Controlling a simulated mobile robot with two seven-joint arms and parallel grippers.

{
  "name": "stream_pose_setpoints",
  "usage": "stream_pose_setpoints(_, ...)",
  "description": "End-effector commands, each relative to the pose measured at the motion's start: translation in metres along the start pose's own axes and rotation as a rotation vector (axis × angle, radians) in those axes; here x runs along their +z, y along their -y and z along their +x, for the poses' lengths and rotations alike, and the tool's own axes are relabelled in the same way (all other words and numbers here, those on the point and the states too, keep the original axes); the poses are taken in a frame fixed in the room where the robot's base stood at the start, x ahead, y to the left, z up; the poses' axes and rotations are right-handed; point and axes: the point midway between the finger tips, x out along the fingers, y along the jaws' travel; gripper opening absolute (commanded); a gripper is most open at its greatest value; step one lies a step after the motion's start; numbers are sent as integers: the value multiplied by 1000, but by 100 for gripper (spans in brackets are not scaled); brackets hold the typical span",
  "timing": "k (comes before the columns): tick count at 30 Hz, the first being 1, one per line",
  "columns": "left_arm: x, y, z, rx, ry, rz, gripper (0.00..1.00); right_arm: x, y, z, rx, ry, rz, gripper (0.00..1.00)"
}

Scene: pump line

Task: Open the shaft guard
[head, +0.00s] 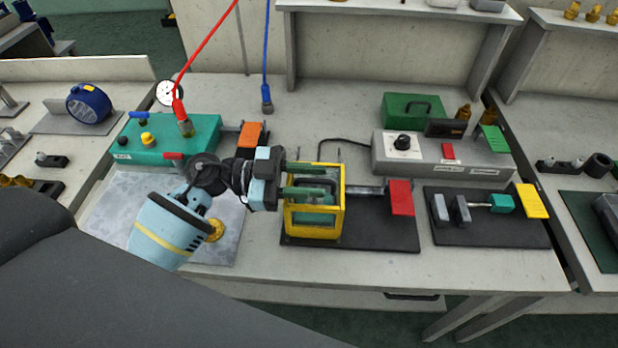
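The shaft guard is a yellow-framed box with a dark green see-through panel (315,222). It stands closed on a black base plate (370,238) in the middle of the bench, over a shaft that runs right to a red flap (401,197). My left gripper (318,180) reaches in from the left, at the top of the guard. Its two dark green fingers lie apart, one behind the other, over the guard's upper frame. I cannot tell whether they touch it or have a handle between them. My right gripper is not in view.
A grey control box (440,155) with a knob is behind right. A second black plate (487,218) with a yellow flap lies right. The bench front is clear.

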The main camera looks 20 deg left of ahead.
Motion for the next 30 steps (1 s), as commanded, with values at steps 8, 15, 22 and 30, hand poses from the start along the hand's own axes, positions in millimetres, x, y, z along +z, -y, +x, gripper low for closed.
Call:
stream_pose_setpoints(8,0,0,0,0,0,0,9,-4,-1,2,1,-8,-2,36)
stream_pose_setpoints(15,0,0,0,0,0,1,0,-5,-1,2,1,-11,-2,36)
stream_pose_setpoints(22,2,8,0,1,2,2,0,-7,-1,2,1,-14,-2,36)
stream_pose_setpoints(30,12,53,0,2,3,2,0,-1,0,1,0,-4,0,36)
